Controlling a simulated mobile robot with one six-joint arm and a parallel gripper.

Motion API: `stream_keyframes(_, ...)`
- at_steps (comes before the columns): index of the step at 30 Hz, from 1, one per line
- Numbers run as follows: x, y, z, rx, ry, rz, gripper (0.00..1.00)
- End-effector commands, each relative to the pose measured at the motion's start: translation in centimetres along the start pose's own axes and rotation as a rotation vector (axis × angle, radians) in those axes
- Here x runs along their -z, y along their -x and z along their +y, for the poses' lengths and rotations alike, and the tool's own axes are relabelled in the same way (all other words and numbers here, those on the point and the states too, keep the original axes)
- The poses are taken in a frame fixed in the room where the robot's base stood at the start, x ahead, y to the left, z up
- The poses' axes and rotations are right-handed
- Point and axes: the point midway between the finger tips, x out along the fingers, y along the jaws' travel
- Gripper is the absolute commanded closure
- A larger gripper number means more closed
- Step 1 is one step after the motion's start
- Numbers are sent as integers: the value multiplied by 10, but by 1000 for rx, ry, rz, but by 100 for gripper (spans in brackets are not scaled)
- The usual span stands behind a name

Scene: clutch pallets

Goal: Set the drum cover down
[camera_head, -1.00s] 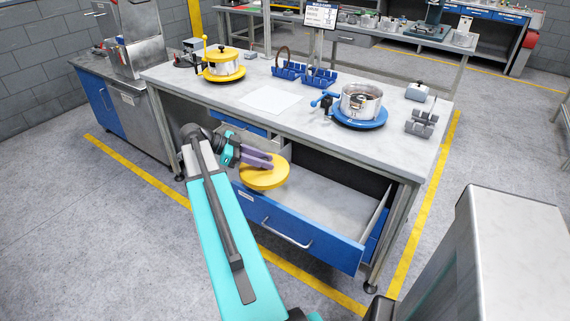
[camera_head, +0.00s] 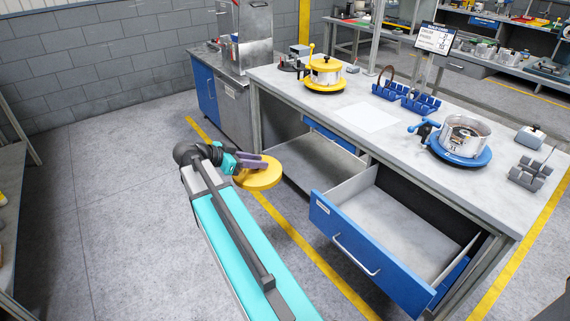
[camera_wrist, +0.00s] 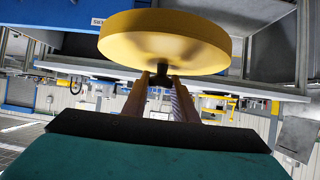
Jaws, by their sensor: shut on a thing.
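The drum cover, a round yellow disc (camera_head: 258,173), is held out in front of the workbench, left of the open drawer and above the floor. My gripper (camera_head: 262,163) is shut on it, with purple fingers reaching over its top in the head view. In the wrist view the yellow disc (camera_wrist: 166,42) fills the upper middle, and my gripper's fingers (camera_wrist: 160,82) close on a small dark knob at its centre. Nothing touches the disc from below.
The blue drawer (camera_head: 375,255) stands open and empty. The bench top carries a white sheet (camera_head: 366,118), a yellow-based drum (camera_head: 325,75), a blue-based drum (camera_head: 462,140), blue racks (camera_head: 405,97) and grey blocks (camera_head: 530,172). The bench's lower shelf (camera_head: 315,160) looks clear.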

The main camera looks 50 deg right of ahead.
Motion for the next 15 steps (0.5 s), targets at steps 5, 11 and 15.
stream_keyframes(5, -23, 55, -29, 180, 96, 0, 99)
stream_keyframes(11, -51, 124, -59, 412, 223, 1, 99)
stream_keyframes(15, -70, 177, -77, 596, 322, 1, 99)
